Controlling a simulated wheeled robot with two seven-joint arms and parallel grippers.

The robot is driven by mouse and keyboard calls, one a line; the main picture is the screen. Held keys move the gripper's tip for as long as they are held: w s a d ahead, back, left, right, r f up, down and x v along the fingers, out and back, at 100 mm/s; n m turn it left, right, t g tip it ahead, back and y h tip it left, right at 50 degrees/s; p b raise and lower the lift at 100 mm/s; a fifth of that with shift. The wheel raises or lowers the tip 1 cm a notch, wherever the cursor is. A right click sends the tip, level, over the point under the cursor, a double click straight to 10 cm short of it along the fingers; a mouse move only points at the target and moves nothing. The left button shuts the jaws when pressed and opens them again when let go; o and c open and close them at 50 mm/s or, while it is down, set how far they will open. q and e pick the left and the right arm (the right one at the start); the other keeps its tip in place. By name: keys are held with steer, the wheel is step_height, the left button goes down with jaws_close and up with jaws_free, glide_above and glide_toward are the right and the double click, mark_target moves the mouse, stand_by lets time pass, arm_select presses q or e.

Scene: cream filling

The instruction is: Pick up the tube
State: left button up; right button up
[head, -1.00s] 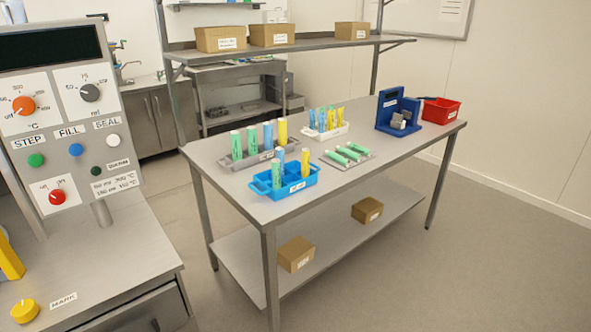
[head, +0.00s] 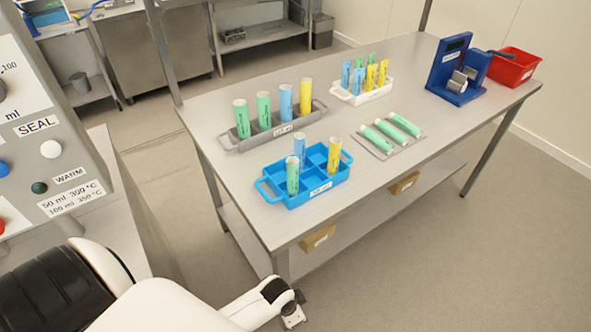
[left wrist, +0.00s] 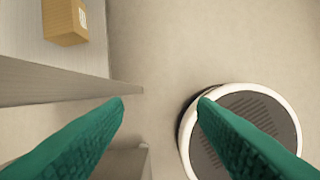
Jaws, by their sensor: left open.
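Several tubes stand in the head view. A grey rack holds upright tubes: two green (head: 242,119) (head: 264,111), one blue (head: 286,102) and one yellow (head: 306,94). The blue tray (head: 318,199) holds a green tube (head: 293,175), a blue tube (head: 299,149) and a yellow tube (head: 334,155). Several green tubes (head: 380,139) lie on a flat grey tray. A white rack (head: 364,97) holds smaller blue, green and yellow tubes. My left gripper (head: 294,318) is low in front of the table, away from all tubes. Its green fingers (left wrist: 160,102) are apart and empty. My right gripper is not in view.
A blue device (head: 458,80) and a red bin (head: 514,68) stand at the table's far right. A control panel (head: 45,150) is at left. In the left wrist view, a cardboard box (left wrist: 64,22) lies on the lower shelf beside bare floor.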

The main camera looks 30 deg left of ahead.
arm_select(q)
steer(key=w+d+r+m+p, duration=0.1)
steer(key=w+r+m, duration=0.1)
steer(key=r, duration=0.6)
steer(key=w+d+r+m+p, duration=0.1)
steer(key=w+d+r+m, duration=0.1)
steer(key=r, duration=0.5)
step_height(320, 180, up, 26)
steer(key=m+g+y, duration=0.1)
steer(key=m+g, duration=0.2)
steer(key=m, duration=1.4)
glide_above(292, 161)
steer(key=shift+d+p, duration=0.35)
steer(key=shift+p, duration=0.1)
steer(key=shift+s+a+r, duration=0.1)
steer(key=shift+a+r, duration=0.05)
steer(key=shift+a, duration=0.1)
step_height(292, 161, down, 6)
steer(key=shift+f+p, duration=0.2)
steer(key=shift+p, duration=0.55)
steer(key=shift+f, duration=0.3)
steer(key=f+p, duration=0.1)
steer(key=f, duration=0.3)
steer(key=shift+w+a+f+p, duration=0.1)
steer(key=shift+w+f+p, duration=0.1)
steer(key=shift+f+p, duration=0.15)
